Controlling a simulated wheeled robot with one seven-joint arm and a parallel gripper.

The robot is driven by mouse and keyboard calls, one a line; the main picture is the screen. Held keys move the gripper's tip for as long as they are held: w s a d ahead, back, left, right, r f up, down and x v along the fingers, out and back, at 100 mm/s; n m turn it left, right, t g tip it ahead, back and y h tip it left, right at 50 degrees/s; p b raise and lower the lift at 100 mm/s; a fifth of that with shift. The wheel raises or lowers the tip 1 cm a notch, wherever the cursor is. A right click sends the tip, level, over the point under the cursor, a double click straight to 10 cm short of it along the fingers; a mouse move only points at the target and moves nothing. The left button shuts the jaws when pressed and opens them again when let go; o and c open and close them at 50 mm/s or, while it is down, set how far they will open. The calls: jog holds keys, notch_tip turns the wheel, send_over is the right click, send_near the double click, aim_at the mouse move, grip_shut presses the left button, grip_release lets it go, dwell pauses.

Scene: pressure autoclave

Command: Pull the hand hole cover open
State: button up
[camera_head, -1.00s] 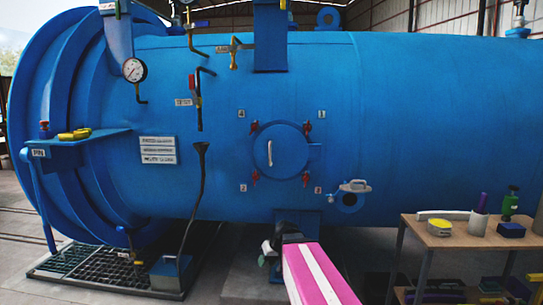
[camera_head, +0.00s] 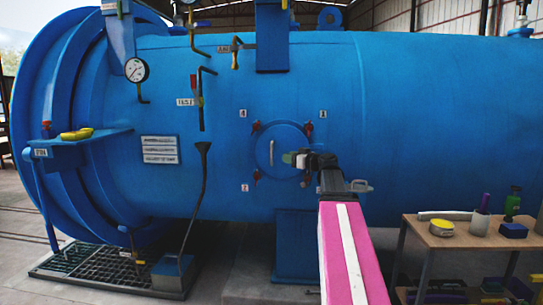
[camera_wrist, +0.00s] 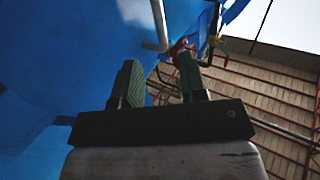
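The round blue hand hole cover (camera_head: 275,165) lies flat against the side of the blue autoclave. It has a pale vertical handle (camera_head: 271,153) left of its middle and red clamps (camera_head: 257,175) around its rim. My gripper (camera_head: 290,159) is in front of the cover, just right of the handle in the head view. In the wrist view my gripper (camera_wrist: 160,85) has its two green fingers apart with nothing between them. The handle (camera_wrist: 160,25) shows beyond the fingertips, with a red clamp (camera_wrist: 181,46) near the right finger. My arm hides the lower right of the cover.
A wooden table (camera_head: 437,238) with tape, bottles and other items stands at the lower right. A pin shelf (camera_head: 88,140) juts out at the left. A floor grate (camera_head: 75,268) lies at the lower left. A pressure gauge (camera_head: 136,69) sits above.

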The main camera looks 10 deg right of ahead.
aim_at(272, 165)
jog(key=x, duration=1)
jog(key=shift+a+f, duration=0.1)
grip_shut()
